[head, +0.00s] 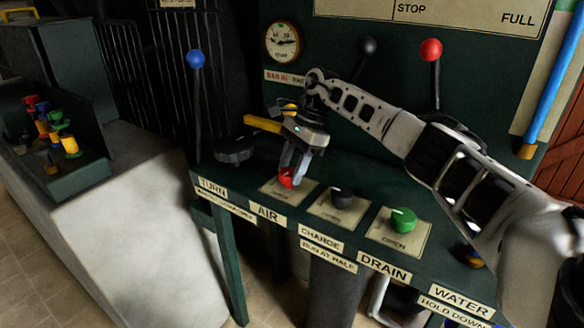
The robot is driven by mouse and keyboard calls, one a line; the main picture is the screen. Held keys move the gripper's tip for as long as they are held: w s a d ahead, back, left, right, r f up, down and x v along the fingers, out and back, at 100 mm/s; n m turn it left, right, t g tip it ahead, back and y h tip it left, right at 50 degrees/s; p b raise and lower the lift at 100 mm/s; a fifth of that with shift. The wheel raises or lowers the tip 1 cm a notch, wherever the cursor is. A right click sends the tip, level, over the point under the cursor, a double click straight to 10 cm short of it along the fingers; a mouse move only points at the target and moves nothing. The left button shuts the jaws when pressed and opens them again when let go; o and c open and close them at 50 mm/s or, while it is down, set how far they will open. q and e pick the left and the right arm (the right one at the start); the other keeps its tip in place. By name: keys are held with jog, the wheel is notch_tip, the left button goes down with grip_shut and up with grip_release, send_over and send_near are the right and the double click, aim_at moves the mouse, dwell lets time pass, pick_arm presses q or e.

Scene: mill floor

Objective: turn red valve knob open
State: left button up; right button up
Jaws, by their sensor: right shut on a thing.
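The red valve knob (287,178) sits on a cream plate (270,190) above the AIR label (267,216), on the dark green sloping panel. My right gripper (293,165) reaches down from above, its fingers shut on the red knob and covering part of it. The lettering on its plate is partly hidden, so I cannot tell how far the knob is turned. My left gripper is not in the head view.
A black knob (341,197) and a green knob (403,220) sit to the right on their own plates. A yellow lever (262,124) lies close behind my gripper. Blue-topped (196,60) and red-topped (431,50) levers stand upright. A black handwheel (235,150) is at left.

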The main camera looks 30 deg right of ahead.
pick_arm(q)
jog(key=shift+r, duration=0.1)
pick_arm(e)
jog(key=shift+n, duration=0.4)
jog(key=o, duration=1)
jog(key=shift+c, duration=0.2)
jog(key=shift+r, duration=0.1)
pick_arm(q)
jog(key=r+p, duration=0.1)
jog(key=p, duration=0.2)
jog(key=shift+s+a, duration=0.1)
pick_arm(e)
jog(key=v, duration=1.5)
jog(key=shift+w+r, duration=0.2)
jog(key=shift+r, duration=0.2)
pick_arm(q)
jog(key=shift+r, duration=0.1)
pick_arm(e)
jog(key=shift+f, duration=0.1)
